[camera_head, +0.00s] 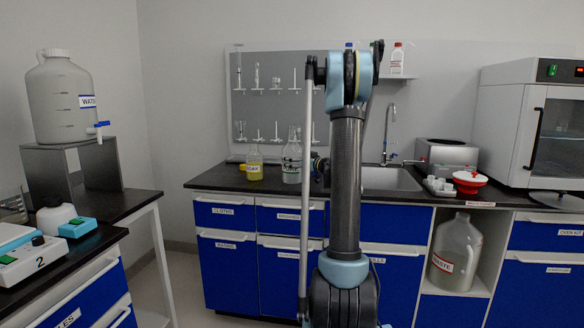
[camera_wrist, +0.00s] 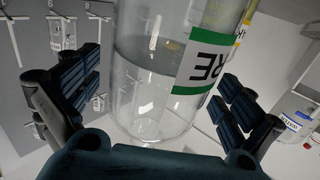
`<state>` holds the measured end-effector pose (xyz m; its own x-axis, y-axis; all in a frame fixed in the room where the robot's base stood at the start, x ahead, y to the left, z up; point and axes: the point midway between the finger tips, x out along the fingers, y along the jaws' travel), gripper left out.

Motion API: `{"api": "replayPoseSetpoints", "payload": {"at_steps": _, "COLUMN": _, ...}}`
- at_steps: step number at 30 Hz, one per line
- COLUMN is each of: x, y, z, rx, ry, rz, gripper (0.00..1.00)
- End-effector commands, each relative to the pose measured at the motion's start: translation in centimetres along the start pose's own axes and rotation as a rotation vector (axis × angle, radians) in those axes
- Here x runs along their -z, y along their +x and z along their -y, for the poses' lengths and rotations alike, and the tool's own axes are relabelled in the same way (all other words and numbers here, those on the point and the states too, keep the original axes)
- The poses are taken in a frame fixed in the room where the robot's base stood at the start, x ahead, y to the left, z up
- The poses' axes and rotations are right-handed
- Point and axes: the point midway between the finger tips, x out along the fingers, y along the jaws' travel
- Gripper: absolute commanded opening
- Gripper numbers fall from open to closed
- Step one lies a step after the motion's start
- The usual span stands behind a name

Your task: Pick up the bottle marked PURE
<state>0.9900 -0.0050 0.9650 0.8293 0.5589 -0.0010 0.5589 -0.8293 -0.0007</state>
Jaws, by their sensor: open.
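The clear glass bottle marked PURE (camera_wrist: 150,75) fills the middle of the wrist view, with a green-bordered white label on which "RE" shows. Clear liquid is in it. My gripper (camera_wrist: 160,88) is open, with one ridged finger on each side of the bottle; gaps show, and I see no grip on it. In the head view the clear bottle (camera_head: 291,162) stands on the dark counter left of my arm. My gripper is mostly hidden there behind my arm.
A bottle of yellow liquid (camera_head: 254,166) stands just left of the clear bottle. Behind is a pegboard (camera_head: 262,100) with hanging glassware. To the right are a sink (camera_head: 385,178), a red-lidded bowl (camera_head: 469,182) and an oven (camera_head: 530,125). A water jug (camera_head: 60,100) stands far left.

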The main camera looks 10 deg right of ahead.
Motion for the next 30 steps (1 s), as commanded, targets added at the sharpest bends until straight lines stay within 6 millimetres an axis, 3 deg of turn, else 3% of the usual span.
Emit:
{"api": "replayPoseSetpoints", "payload": {"at_steps": 3, "x": -0.02, "y": 1.17, "z": 0.04, "rx": 0.0, "ry": 0.0, "rz": 0.0, "gripper": 1.0}}
{"api": "replayPoseSetpoints", "payload": {"at_steps": 10, "x": -0.02, "y": 1.3, "z": 0.02, "rx": -0.001, "ry": 0.0, "rz": 0.0, "gripper": 1.0}}
{"api": "replayPoseSetpoints", "payload": {"at_steps": 21, "x": -0.02, "y": 1.28, "z": 0.01, "rx": -0.001, "ry": 0.0, "rz": 0.0, "gripper": 0.16}}
{"api": "replayPoseSetpoints", "payload": {"at_steps": 30, "x": 0.27, "y": 1.27, "z": 0.01, "rx": -0.001, "ry": 0.001, "rz": -0.001, "gripper": 0.15}}
